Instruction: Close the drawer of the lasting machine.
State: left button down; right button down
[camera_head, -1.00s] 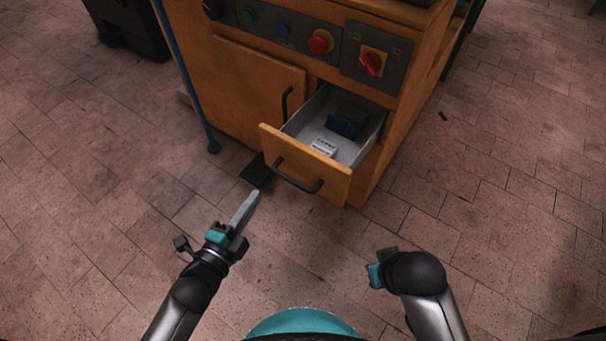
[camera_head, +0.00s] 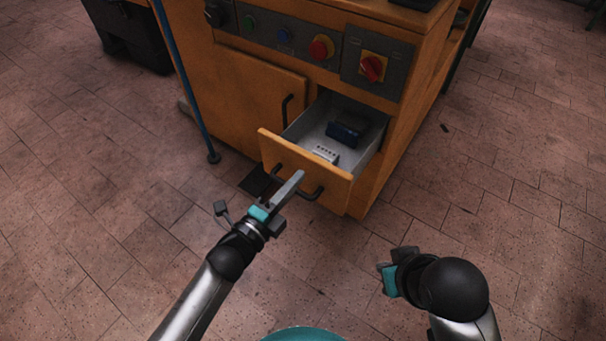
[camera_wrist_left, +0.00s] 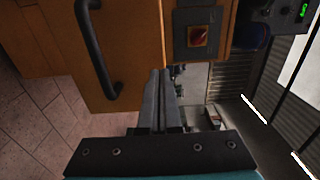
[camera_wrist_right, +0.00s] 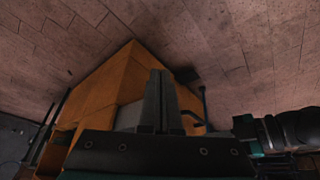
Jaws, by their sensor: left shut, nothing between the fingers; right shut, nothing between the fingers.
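The drawer (camera_head: 303,163) of the orange lasting machine (camera_head: 245,95) stands open, with its orange front, black bar handle and grey inside showing. A dark blue box (camera_head: 346,131) and a small white item (camera_head: 325,155) lie in it. My left gripper (camera_head: 297,176) is shut and empty, its fingertips in front of the drawer face by the handle; I cannot tell whether they touch. In the left wrist view the fingers (camera_wrist_left: 158,100) show close to the orange front and black handle (camera_wrist_left: 97,50). My right gripper (camera_wrist_right: 160,100) is shut and empty, lower right and away from the drawer.
A panel with a red button (camera_head: 321,47) and a red switch (camera_head: 372,68) sits above the drawer. A closed cabinet door (camera_head: 250,90) is left of it. A blue pole (camera_head: 187,85) stands at the left.

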aim_at(311, 163)
pick_arm(q)
jog(key=shift+x, duration=1.05)
jog(key=shift+w+d+b, duration=0.35)
jog(key=shift+w+b, duration=0.05)
jog(key=shift+w, duration=0.05)
pick_arm(e)
jog(key=shift+w+a+t+y, duration=0.3)
jog(key=shift+w+a+t, duration=0.5)
jog(key=shift+w+a, duration=0.15)
jog(key=shift+d, duration=0.1)
